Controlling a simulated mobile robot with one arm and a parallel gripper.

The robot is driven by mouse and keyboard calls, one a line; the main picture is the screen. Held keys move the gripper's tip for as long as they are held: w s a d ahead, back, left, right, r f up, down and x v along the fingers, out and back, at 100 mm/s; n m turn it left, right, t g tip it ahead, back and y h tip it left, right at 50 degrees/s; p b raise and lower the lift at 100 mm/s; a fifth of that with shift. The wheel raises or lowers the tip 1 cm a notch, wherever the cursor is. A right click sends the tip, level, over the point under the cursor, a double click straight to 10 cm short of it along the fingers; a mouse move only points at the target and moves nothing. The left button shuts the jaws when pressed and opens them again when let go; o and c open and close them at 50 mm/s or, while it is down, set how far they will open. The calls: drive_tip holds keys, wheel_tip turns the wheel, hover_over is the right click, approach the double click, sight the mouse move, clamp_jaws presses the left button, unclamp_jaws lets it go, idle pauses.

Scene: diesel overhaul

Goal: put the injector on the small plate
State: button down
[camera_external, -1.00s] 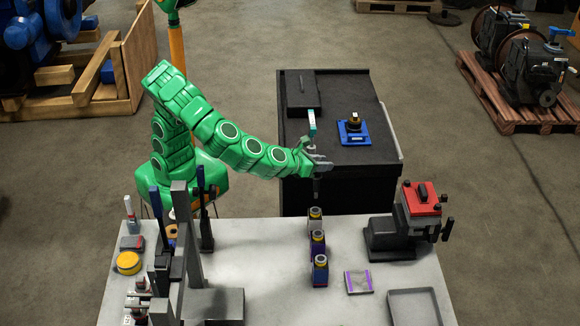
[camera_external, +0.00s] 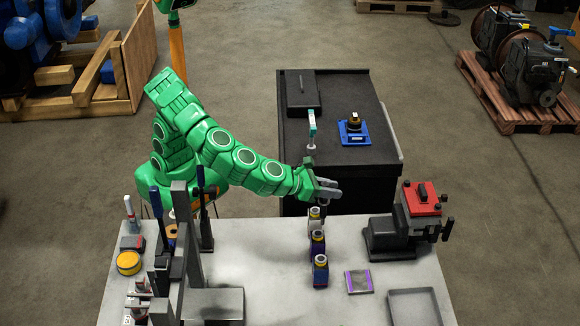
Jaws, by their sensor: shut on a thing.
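My gripper (camera_external: 326,190) is shut on a small dark thing, likely the injector (camera_external: 320,203), whose outline is hard to make out. The gripper is over the back edge of the grey bench, close above the rearmost of three small blocks with yellow rings (camera_external: 319,240). I cannot tell whether the held thing touches that block. A small flat plate with purple edges (camera_external: 359,282), likely the small plate, lies bare on the bench, to the right of the front block and apart from the gripper.
A dark vise-like machine with a red top (camera_external: 405,222) stands right of the blocks. A grey tray (camera_external: 414,308) is at front right. Tall dark posts (camera_external: 180,240) stand at left. Behind is a black cabinet (camera_external: 345,98) bearing a blue base (camera_external: 354,134).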

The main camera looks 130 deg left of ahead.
drive_tip(key=w+f, duration=0.4)
drive_tip(key=w, duration=0.4)
drive_tip(key=w+d+f+t, duration=0.1)
drive_tip(key=w+f, duration=0.4)
drive_tip(key=w, duration=0.3)
drive_tip(key=shift+m, duration=0.3)
drive_tip(key=shift+w+d+f, duration=0.1)
drive_tip(key=shift+w+f, duration=0.05)
drive_tip(key=shift+f, duration=0.8)
drive_tip(key=shift+w+f, duration=0.15)
drive_tip(key=shift+f, duration=0.85)
drive_tip(key=c, duration=0.8)
unclamp_jaws()
drive_tip(key=shift+c, duration=0.2)
